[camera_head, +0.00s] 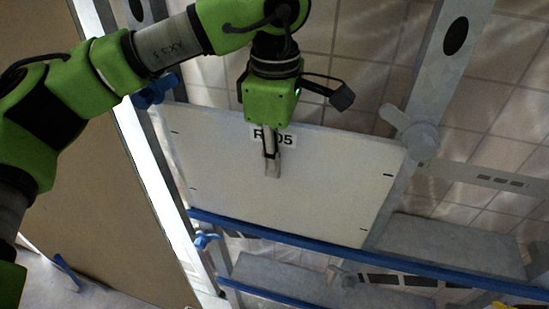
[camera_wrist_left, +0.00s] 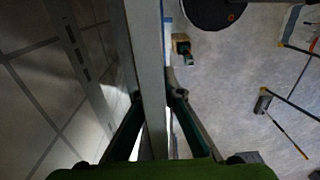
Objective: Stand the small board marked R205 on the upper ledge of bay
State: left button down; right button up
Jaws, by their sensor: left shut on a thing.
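The white board marked R205 (camera_head: 330,190) is upright and tilted in the head view, its top edge in the jaws of my left gripper (camera_head: 271,165). A finger covers part of the label. In the left wrist view the board (camera_wrist_left: 150,50) shows edge-on between the fingers of the left gripper (camera_wrist_left: 160,100). The board's lower edge is close to the blue lip of the upper ledge (camera_head: 440,240); I cannot tell whether it rests on the ledge. My right gripper is not in view.
A grey post (camera_head: 440,75) with a grey knob (camera_head: 415,130) stands at the board's right. A blue knob (camera_head: 155,90) is at its upper left, another (camera_head: 205,240) below. A lower ledge (camera_head: 275,275) runs beneath. A tan panel (camera_head: 90,190) stands left. Tools lie on the floor in the wrist view.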

pick_arm(q)
jog(key=shift+f+b, duration=0.15)
jog(key=shift+b, duration=0.5)
dwell(0.8)
jog(key=shift+f+b, duration=1.05)
jog(key=shift+b, duration=0.05)
dwell(0.5)
jog(key=shift+b, duration=0.4)
dwell(1.4)
jog(key=shift+w, duration=0.15)
dwell(0.8)
dwell(0.4)
jog(key=c, duration=2.1)
grip_release()
jog(key=shift+f, duration=0.15)
